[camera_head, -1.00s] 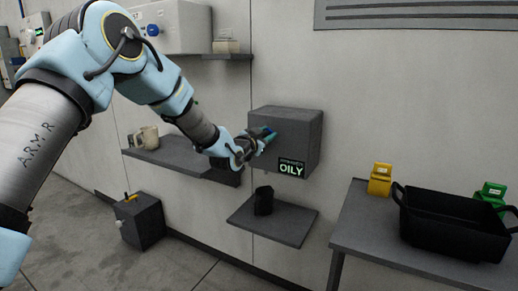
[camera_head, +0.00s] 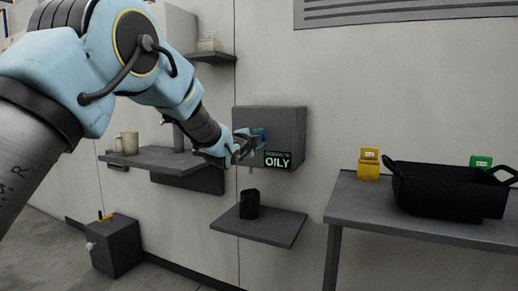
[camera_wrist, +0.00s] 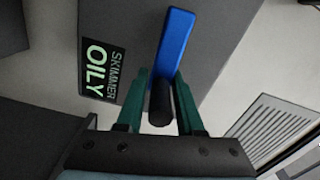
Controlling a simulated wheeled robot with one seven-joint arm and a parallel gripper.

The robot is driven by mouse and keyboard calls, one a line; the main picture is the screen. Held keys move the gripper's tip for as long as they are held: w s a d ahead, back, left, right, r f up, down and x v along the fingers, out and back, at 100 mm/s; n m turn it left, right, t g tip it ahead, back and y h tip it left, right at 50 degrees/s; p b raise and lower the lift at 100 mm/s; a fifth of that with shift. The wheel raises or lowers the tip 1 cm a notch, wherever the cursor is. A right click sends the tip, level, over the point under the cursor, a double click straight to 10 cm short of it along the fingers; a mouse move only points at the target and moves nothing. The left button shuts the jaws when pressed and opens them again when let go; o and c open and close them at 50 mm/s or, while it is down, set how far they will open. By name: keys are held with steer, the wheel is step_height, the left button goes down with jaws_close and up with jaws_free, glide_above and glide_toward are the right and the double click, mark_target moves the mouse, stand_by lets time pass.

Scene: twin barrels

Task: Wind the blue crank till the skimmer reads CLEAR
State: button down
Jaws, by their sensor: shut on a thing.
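The skimmer is a grey box (camera_head: 287,125) on the wall, and its display (camera_head: 277,161) reads OILY. The display also reads OILY in the wrist view (camera_wrist: 101,70). The blue crank (camera_wrist: 174,45) is on the box's front, with a black handle (camera_wrist: 161,105) at its near end. My gripper (camera_head: 256,138) is at the front of the box. In the wrist view its green fingers (camera_wrist: 160,95) are shut on the black handle, one on each side. In the head view my gripper hides most of the crank.
A black cup (camera_head: 249,204) stands on a small shelf (camera_head: 270,228) below the skimmer. A mug (camera_head: 127,143) sits on the left shelf (camera_head: 150,158). A table (camera_head: 345,205) at right holds a black bin (camera_head: 450,190) and a yellow item (camera_head: 368,164). A dark box (camera_head: 115,247) is on the floor.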

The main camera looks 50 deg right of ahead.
step_height(320, 180, down, 3)
steer(key=m+b, duration=0.2)
steer(key=b, duration=0.2)
steer(key=shift+s+m, duration=0.15)
steer(key=shift+m, duration=0.25)
steer(key=m+b, duration=0.1)
steer(key=b, duration=0.1)
steer(key=f+m+b, duration=0.1)
steer(key=b, duration=0.1)
steer(key=shift+w+f+m, duration=0.25)
steer(key=shift+m, duration=0.15)
steer(key=m+b, duration=0.1)
steer(key=b, duration=0.1)
steer(key=w+f+m+b, duration=0.1)
steer(key=m+b, duration=0.1)
steer(key=w+f+m+b, duration=0.1)
steer(key=m+b, duration=0.1)
steer(key=b, duration=0.1)
steer(key=shift+a, duration=0.25)
steer(key=w+a+m+b, duration=0.1)
steer(key=w+m+b, duration=0.5)
steer(key=m+b, duration=0.4)
steer(key=shift+a+r+m, duration=0.2)
steer(key=shift+a+m, duration=0.15)
steer(key=shift+m, duration=0.35)
steer(key=shift+r, duration=0.15)
